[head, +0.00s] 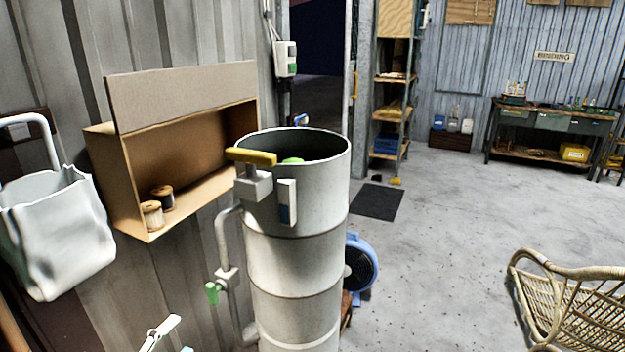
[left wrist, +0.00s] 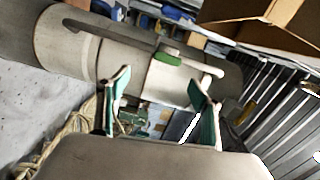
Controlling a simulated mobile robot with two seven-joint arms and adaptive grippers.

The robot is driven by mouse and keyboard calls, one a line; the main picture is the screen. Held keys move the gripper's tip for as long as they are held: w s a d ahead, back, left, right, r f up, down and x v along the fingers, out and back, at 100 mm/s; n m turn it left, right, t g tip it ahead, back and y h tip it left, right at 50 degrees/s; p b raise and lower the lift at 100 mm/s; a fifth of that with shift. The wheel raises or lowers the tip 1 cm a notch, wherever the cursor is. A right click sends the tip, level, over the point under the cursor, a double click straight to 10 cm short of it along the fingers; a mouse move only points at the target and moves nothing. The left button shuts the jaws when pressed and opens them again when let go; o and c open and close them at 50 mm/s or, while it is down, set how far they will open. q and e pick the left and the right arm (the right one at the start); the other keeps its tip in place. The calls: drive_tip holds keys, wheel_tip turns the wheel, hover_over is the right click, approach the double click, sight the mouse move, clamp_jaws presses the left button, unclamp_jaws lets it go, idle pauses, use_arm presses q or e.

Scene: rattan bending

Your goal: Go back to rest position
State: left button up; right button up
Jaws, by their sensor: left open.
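My left gripper (head: 172,336) shows at the bottom edge of the head view, below and left of the tall grey metal cylinder (head: 295,260). In the left wrist view its two teal-lined fingers (left wrist: 158,88) stand apart with nothing between them. The cylinder (left wrist: 65,40) lies across that view beyond the fingers, with a pipe and a green valve handle (left wrist: 168,57). In the head view the cylinder has an open top, a yellow handle (head: 251,156) at its rim and a green-handled valve (head: 212,292) low on its side pipe. My right gripper is not in view.
A cardboard-coloured wall box (head: 190,140) with two spools hangs left of the cylinder. A white bag (head: 58,235) hangs at far left. A blue blower (head: 362,268) stands behind the cylinder. A rattan chair (head: 570,300) is at lower right. The middle floor is clear.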

use_arm(q)
drive_tip(key=s+d+f+n+g+y, duration=0.2)
drive_tip(key=s+d+f+n+g, duration=0.4)
drive_tip(key=s+d+f+n, duration=0.9)
wheel_tip(320, 180, down, 3)
drive_tip(key=shift+s+d+r+n+y, duration=0.25)
drive_tip(key=shift+s+n, duration=0.25)
drive_tip(key=shift+s, duration=0.7)
